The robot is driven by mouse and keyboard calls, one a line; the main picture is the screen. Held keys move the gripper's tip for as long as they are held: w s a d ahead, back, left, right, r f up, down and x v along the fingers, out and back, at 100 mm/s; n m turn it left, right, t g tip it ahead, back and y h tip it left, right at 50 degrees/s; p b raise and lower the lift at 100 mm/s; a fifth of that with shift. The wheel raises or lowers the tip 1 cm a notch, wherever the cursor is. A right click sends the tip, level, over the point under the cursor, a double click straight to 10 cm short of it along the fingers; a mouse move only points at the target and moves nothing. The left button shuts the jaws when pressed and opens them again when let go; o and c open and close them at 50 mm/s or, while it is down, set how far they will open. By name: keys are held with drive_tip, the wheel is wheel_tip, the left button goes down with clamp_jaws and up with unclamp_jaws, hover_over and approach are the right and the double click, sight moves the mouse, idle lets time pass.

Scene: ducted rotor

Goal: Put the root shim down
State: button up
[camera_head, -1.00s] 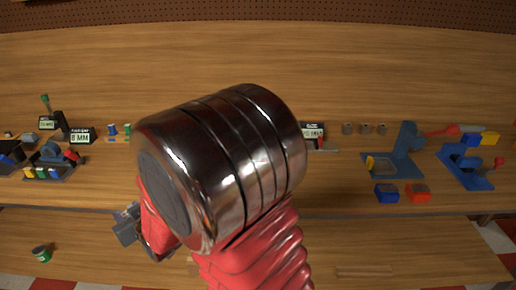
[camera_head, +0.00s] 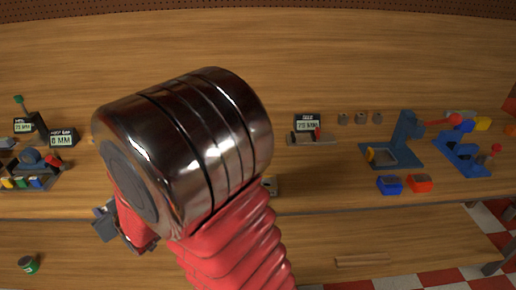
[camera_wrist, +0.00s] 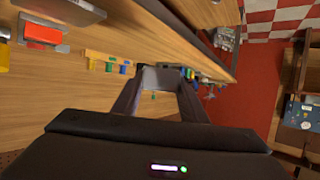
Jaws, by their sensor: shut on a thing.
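My gripper (camera_wrist: 160,98) reaches forward in the wrist view, its two dark fingers closed on a small pale grey piece (camera_wrist: 161,77), which I take to be the root shim. The piece sits between the fingertips, and its far edge is hard to make out. In the head view my gripper (camera_head: 122,228) shows as a dark grey shape at the front edge of the bench, left of my red arm. My arm hides part of it, and the shim cannot be made out there.
On the bench (camera_head: 330,85) are a blue stand (camera_head: 405,140), a blue block (camera_head: 390,184), a red block (camera_head: 420,183) and a gauge with a display (camera_head: 307,123). More displays (camera_head: 62,138) and a dark tray stand left. A green-topped can (camera_head: 28,264) is on the lower shelf.

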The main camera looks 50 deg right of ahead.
drive_tip(key=d+h, duration=0.1)
drive_tip(key=d, duration=0.3)
drive_tip(key=d+f+m+h, duration=0.1)
drive_tip(key=d, duration=0.4)
drive_tip(key=d+m, duration=0.1)
drive_tip(key=d, duration=0.3)
drive_tip(key=shift+s+d+f+h, duration=0.1)
drive_tip(key=shift+d+f+h, duration=0.15)
drive_tip(key=shift+d+h, duration=0.15)
drive_tip(key=d, duration=0.5)
drive_tip(key=d+m+h, duration=0.1)
drive_tip(key=d, duration=0.5)
drive_tip(key=s+d+m+g+h, duration=0.1)
drive_tip(key=d, duration=0.5)
drive_tip(key=shift+d+r, duration=0.25)
drive_tip(key=shift+m+h, duration=0.6)
drive_tip(key=s+d, duration=0.1)
drive_tip(key=d, duration=0.3)
drive_tip(key=s+d, duration=0.1)
drive_tip(key=d, duration=0.3)
drive_tip(key=d+r, duration=0.1)
drive_tip(key=d, duration=0.3)
drive_tip(key=shift+s, duration=0.4)
drive_tip(key=s+d+r, duration=0.1)
drive_tip(key=s+d, duration=0.1)
drive_tip(key=d, duration=0.5)
drive_tip(key=s+d+r, duration=0.2)
drive_tip(key=s+d, duration=0.1)
drive_tip(key=d, duration=0.5)
drive_tip(key=shift+d+g, duration=0.3)
